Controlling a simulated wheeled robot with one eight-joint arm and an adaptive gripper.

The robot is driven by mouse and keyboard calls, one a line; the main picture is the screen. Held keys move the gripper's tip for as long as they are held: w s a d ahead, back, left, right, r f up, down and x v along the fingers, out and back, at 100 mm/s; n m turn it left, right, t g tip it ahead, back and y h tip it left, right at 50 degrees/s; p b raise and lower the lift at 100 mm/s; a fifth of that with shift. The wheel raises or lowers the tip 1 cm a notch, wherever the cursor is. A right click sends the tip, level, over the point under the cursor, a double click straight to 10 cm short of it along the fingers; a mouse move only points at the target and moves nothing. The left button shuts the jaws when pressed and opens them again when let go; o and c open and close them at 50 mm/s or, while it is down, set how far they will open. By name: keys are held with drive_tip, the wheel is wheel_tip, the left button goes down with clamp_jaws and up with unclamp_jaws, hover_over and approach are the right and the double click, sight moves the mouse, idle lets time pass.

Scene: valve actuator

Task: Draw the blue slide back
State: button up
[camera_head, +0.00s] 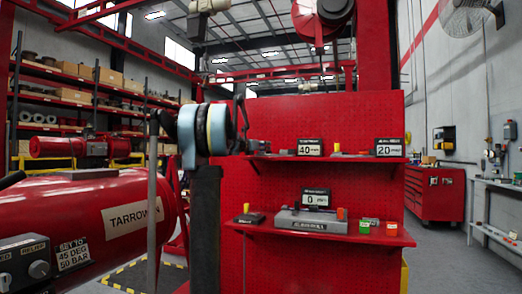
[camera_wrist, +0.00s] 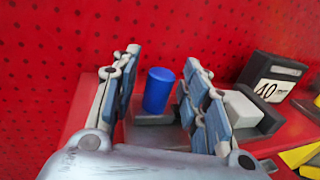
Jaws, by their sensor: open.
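In the wrist view, the blue slide (camera_wrist: 158,90) shows as an upright blue cylinder on a dark grey base (camera_wrist: 158,119). My gripper (camera_wrist: 161,60) is open, with one jointed grey-blue finger on each side of the blue cylinder. A gap shows between the cylinder and the left finger; the cylinder is closer to the right finger. I cannot tell whether the right finger touches it. In the head view, my arm is in front of the left end of the upper red shelf (camera_head: 330,159), and the blue slide cannot be made out there.
A white block (camera_wrist: 240,108) and a black "40" sign (camera_wrist: 275,85) stand right of my gripper. The red pegboard (camera_head: 240,185) rises close behind. A lower shelf (camera_head: 330,235) holds a grey device (camera_head: 311,222). A red "TARROWIN" cylinder (camera_head: 95,215) lies left.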

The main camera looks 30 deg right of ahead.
drive_tip(key=v, duration=1.2)
idle(0.3)
drive_tip(key=s+a+f+m+g+y, duration=0.1)
drive_tip(key=s+a+f+m+y, duration=0.4)
drive_tip(key=s+a+f, duration=0.8)
drive_tip(key=s+a+f+m+g+y, duration=0.2)
drive_tip(key=s+a+f+m+y, duration=0.4)
drive_tip(key=f, duration=1.6)
drive_tip(key=s+a+f+m+g+y, duration=0.2)
drive_tip(key=s+a+f+m+y, duration=0.3)
drive_tip(key=s+a+f+m, duration=0.7)
drive_tip(key=s+a+f, duration=0.6)
drive_tip(key=s+a, duration=0.1)
drive_tip(key=a, duration=0.1)
drive_tip(key=shift+s+a, duration=0.35)
drive_tip(key=shift+s, duration=0.05)
